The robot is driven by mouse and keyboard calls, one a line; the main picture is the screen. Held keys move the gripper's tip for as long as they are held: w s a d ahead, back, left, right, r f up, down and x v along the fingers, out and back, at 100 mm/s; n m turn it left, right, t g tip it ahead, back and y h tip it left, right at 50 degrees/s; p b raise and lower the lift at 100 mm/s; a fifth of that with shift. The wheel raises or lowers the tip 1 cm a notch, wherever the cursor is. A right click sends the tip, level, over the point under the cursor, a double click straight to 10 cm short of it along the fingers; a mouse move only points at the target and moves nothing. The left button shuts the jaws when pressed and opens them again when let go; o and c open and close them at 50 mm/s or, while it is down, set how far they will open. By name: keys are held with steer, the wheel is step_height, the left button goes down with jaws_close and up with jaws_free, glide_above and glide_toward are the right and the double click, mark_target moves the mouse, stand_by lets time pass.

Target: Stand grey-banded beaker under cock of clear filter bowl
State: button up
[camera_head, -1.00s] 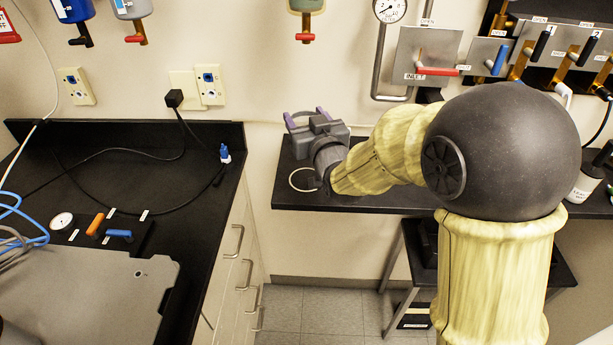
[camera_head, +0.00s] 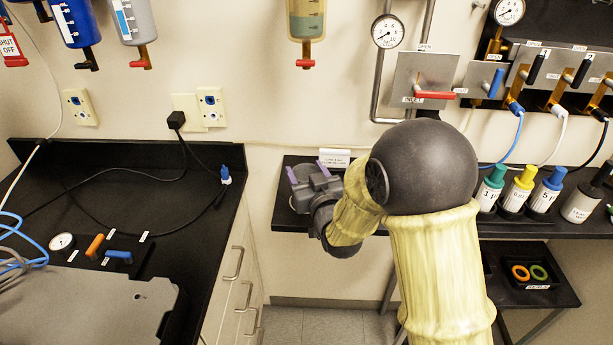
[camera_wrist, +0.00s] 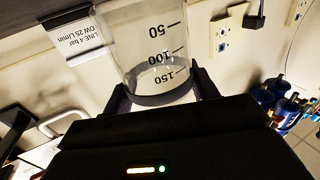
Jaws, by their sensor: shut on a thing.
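My gripper (camera_head: 308,172) is low over the left end of the black wall shelf, its purple finger pads showing. In the wrist view, my gripper (camera_wrist: 160,92) is shut on the clear beaker (camera_wrist: 148,42), with a finger on each side. The beaker has black marks 50, 100 and 150 and a dark grey band. In the head view the beaker is hard to make out. The clear filter bowl (camera_head: 307,24), with greenish liquid and a red cock (camera_head: 305,64), hangs on the wall above the gripper. I cannot tell whether the beaker touches the shelf.
A white label card (camera_head: 334,158) stands behind the gripper. The blue bowl (camera_head: 76,20) and grey bowl (camera_head: 133,20) hang further left. Bottles with green, yellow and blue tops (camera_head: 520,190) stand on the shelf at right. A black bench (camera_head: 120,180) is at left, with a gap between.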

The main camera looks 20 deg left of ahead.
steer(key=shift+f, duration=0.65)
steer(key=o, duration=1.4)
steer(key=shift+f, duration=0.1)
steer(key=shift+s, duration=0.1)
steer(key=b+v, duration=0.4)
steer(key=v, duration=0.5)
steer(key=shift+s+d+f+b, duration=0.1)
steer(key=shift+s+d+b, duration=0.1)
steer(key=shift+b, duration=0.2)
steer(key=shift+b, duration=0.4)
